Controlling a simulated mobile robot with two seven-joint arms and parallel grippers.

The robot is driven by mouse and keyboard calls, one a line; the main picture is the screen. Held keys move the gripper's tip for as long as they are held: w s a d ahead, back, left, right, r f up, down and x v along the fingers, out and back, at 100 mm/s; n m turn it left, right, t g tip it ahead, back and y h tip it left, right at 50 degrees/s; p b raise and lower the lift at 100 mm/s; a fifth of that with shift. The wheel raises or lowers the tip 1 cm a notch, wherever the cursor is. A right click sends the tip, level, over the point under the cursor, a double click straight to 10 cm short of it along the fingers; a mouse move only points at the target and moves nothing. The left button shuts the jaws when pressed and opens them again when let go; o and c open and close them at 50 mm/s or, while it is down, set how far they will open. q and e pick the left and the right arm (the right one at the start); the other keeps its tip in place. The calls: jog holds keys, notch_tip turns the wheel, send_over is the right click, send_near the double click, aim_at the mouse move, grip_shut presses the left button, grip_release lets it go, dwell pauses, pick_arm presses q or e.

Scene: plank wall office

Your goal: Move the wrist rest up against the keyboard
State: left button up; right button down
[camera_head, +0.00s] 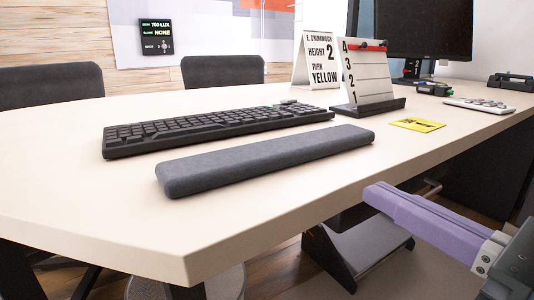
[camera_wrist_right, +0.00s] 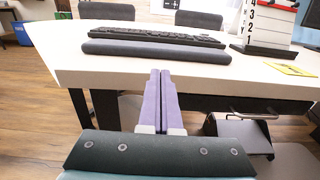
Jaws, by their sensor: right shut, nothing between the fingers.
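The wrist rest (camera_head: 265,160) is a long dark grey padded bar lying on the pale desk. The black keyboard (camera_head: 215,124) lies behind it, and a strip of bare desk shows between the two. In the right wrist view the wrist rest (camera_wrist_right: 155,52) lies in front of the keyboard (camera_wrist_right: 150,36). My right gripper (camera_head: 372,192) has purple fingers and is off the desk's front edge, to the right of and nearer than the wrist rest. In the right wrist view its fingers (camera_wrist_right: 160,74) are shut together with nothing between them. My left gripper is not in view.
A step-marked board (camera_head: 370,78) on a dark base, a sign card (camera_head: 317,60) and a yellow card (camera_head: 417,125) stand or lie right of the keyboard. A monitor (camera_head: 424,28) is at the back right. The desk front (camera_head: 150,215) left of the wrist rest is clear.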

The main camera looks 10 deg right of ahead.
aim_at(299, 153)
jog(key=x, duration=0.9)
jog(key=shift+w+a, duration=0.15)
jog(key=shift+w, duration=0.1)
jog(key=shift+w+a, duration=0.15)
jog(key=shift+w, duration=0.4)
